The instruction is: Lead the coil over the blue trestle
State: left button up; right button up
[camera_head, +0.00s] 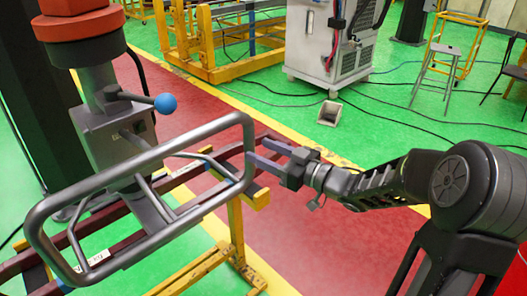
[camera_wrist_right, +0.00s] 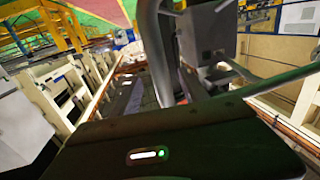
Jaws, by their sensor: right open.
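Dark red bars (camera_head: 102,240), which look like part of the coil, run diagonally below a grey tubular handle frame (camera_head: 170,150). In the right wrist view the grey tube (camera_wrist_right: 158,55) rises just beyond the dark gripper body. I cannot make out a blue trestle. My left gripper is not in view.
A grey hoist column (camera_head: 105,130) with an orange top and blue-knobbed lever stands at left. A yellow trestle (camera_head: 236,235) stands below the bars. A white cabinet (camera_head: 325,45) and yellow frame (camera_head: 205,70) stand behind. The red floor lane (camera_head: 320,235) is clear.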

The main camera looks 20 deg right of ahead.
jog(key=p+x, duration=0.1)
jog(key=x, duration=0.6)
jog(key=shift+w+a, duration=0.25)
jog(key=shift+w, duration=0.05)
grip_shut()
dwell(0.4)
dwell(0.8)
dwell(0.5)
jog(key=shift+f, duration=0.1)
dwell(1.3)
